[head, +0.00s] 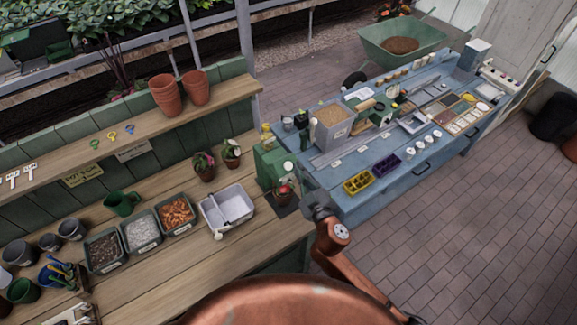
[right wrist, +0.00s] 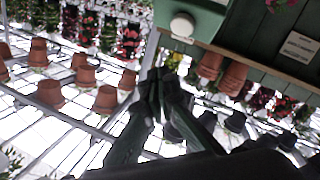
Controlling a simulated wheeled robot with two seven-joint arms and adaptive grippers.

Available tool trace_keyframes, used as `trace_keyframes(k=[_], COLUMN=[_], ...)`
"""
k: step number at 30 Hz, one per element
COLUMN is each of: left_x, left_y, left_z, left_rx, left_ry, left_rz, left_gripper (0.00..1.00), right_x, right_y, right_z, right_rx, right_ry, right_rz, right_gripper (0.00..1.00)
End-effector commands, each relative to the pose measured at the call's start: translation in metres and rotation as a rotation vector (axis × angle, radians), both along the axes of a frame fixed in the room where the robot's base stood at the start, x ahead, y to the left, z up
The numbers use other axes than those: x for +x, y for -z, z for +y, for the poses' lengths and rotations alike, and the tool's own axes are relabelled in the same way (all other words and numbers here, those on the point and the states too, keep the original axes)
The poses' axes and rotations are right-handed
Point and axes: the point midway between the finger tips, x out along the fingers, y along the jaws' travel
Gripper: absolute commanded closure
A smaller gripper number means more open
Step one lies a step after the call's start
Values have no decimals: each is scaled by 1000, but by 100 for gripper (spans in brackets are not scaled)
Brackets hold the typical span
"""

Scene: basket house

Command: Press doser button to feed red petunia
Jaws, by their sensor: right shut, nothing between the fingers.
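The doser is a green box (head: 270,160) at the right end of the wooden bench in the head view, with a round white button (head: 288,166) on its front. A small pot with a red-flowered plant (head: 284,190) stands at the doser's front, partly in shadow. My right gripper (head: 312,203) is just right of and below that plant, apart from the button. In the right wrist view its shut, empty fingers (right wrist: 160,85) point up towards the doser (right wrist: 205,15), with the white button (right wrist: 181,25) beyond their tips. My left gripper is not in view.
Two potted plants (head: 231,152) and a white divided tub (head: 228,207) stand left of the doser. The blue workbench (head: 420,180) on the right holds a yellow tray (head: 357,183) and a purple tray (head: 387,164). Open brick floor (head: 480,230) lies in front of it.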

Motion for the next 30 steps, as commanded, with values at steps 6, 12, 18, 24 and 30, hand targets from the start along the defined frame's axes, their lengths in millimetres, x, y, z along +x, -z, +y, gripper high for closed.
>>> trace_keyframes(k=[6, 12, 18, 24, 30], left_x=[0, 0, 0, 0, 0], left_y=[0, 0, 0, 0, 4], left_z=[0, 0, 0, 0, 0], left_rx=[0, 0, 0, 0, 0], left_ry=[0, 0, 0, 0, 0], left_rz=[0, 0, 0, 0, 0], left_gripper=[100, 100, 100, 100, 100], right_x=[0, 0, 0, 0, 5], right_y=[0, 0, 0, 0, 23], right_z=[0, 0, 0, 0, -9], right_rx=[0, 0, 0, 0, -5], right_ry=[0, 0, 0, 0, 20], right_rz=[0, 0, 0, 0, 34], right_gripper=[100, 100, 100, 100, 100])
